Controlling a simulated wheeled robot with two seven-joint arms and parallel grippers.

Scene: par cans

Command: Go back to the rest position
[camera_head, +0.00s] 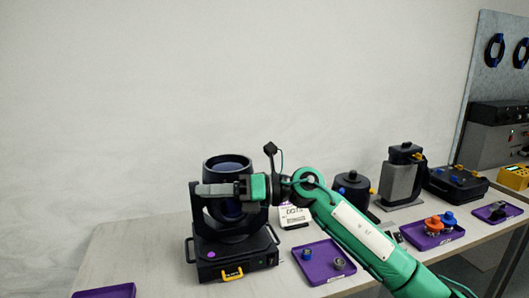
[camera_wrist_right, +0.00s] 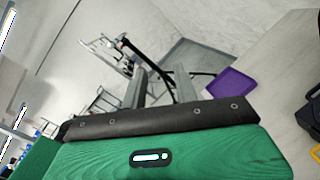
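My right arm, green, reaches in from the lower right of the head view. Its gripper (camera_head: 204,190) points left, in front of the upper part of a black stage light (camera_head: 232,238), and hides part of it. I cannot tell whether it touches the light. In the right wrist view the two grey fingers of this gripper (camera_wrist_right: 158,78) stand apart with nothing between them, so it is open and empty. My left gripper is in neither view.
The light stands on a pale table (camera_head: 150,248). A purple tray (camera_head: 106,291) lies at the front left; it seems to show in the wrist view (camera_wrist_right: 230,92). Another purple tray (camera_head: 322,272) with small parts lies near my arm. Black devices (camera_head: 352,188) stand behind.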

